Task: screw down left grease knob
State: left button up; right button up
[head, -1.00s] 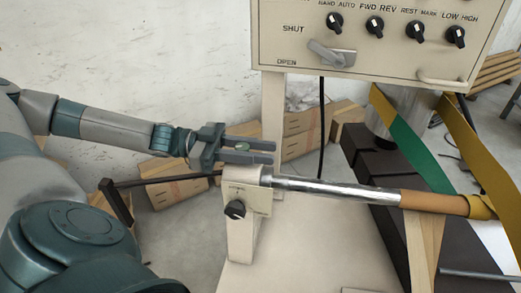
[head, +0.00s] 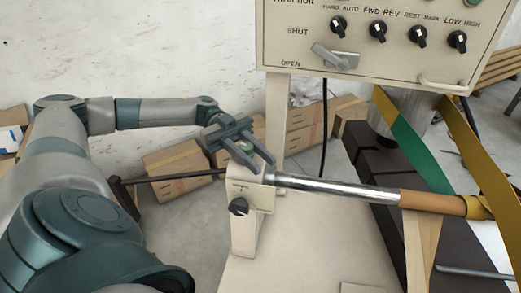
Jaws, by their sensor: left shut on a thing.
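The left grease knob (head: 246,147) is a small green, round-topped piece above the cream bearing post (head: 245,225). Only its top shows between the grey fingers. My left gripper (head: 259,162) comes in from the upper left and is shut on the knob, one finger on each side. Its fingers point down and to the right in the picture, over the post's top. The fingers hide the lower part of the knob and where it meets the post. My right gripper is not in view.
A steel shaft (head: 330,187) runs right from the post to a brown roll (head: 433,202). A black dial (head: 239,207) is on the post's front. The control panel (head: 375,55) hangs close above right. A dark bar (head: 175,176) runs left from the post.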

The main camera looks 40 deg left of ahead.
pick_arm(q)
jog(key=m+g+y, duration=0.1)
jog(key=m+g, duration=0.1)
jog(key=s+m+g+y+b, duration=0.1)
jog(key=g, duration=0.2)
jog(key=shift+a+m+g+b, duration=0.15)
jog(key=shift+m+g+b, duration=0.15)
jog(key=shift+m, duration=0.1)
jog(key=shift+s+a+m+g+y+b, duration=0.2)
jog(key=shift+m+g+y+b, duration=0.1)
jog(key=shift+m+g+y, duration=0.35)
jog(key=shift+s+a+m+g+y+b, duration=0.15)
jog(key=shift+m+g+y+b, duration=0.3)
jog(key=shift+g, duration=0.3)
jog(key=shift+s+a+m+g+y+b, duration=0.1)
jog(key=shift+s+m+g+y+b, duration=0.1)
jog(key=shift+m+g+y, duration=0.4)
jog(key=shift+r, duration=0.1)
jog(key=o, duration=1)
jog(key=shift+o, duration=0.2)
